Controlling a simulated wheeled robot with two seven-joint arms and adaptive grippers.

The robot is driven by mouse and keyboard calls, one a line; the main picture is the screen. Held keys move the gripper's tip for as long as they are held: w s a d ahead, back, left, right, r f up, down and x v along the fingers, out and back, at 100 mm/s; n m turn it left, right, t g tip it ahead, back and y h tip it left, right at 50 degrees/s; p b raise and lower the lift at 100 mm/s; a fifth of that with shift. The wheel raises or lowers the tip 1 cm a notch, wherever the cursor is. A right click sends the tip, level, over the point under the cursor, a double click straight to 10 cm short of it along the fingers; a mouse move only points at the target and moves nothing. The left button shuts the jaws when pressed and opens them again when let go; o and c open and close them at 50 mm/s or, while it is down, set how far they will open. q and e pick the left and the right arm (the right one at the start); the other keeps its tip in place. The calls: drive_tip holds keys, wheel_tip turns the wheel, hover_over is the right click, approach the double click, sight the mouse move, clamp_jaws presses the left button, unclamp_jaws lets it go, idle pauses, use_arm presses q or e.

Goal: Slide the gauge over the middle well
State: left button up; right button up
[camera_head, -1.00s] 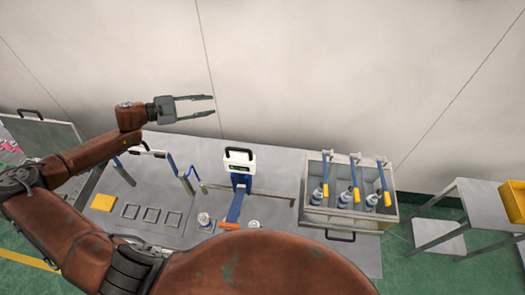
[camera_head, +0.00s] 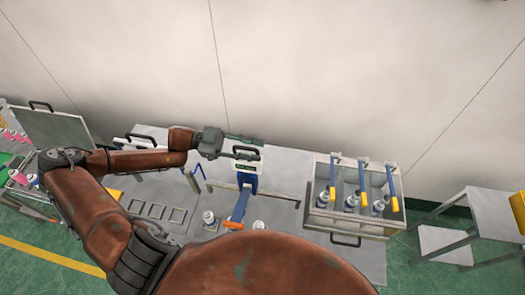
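The gauge (camera_head: 249,167) has a white head with a black handle on top. A blue arm runs down from it toward the front and ends in an orange tip. My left gripper (camera_head: 250,146) is at the gauge's handle and overlaps it in the picture. One greenish finger shows above the handle; the other is not clear, so I cannot tell its opening or any contact. A can (camera_head: 209,218) stands to the left of the orange tip and another (camera_head: 259,225) to its right. The middle well is not clearly visible near the tip. My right gripper is out of view.
A grey bin (camera_head: 312,216) with three compartments holds cans and blue-yellow handled tools at the right. Square frames (camera_head: 157,211) lie on the bench at the left. A side table (camera_head: 490,218) with a yellow bin stands far right. A wall rises behind the bench.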

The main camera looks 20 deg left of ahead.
use_arm(q)
drive_tip(key=shift+x, duration=1.4)
drive_tip(key=shift+c, duration=0.3)
clamp_jaws()
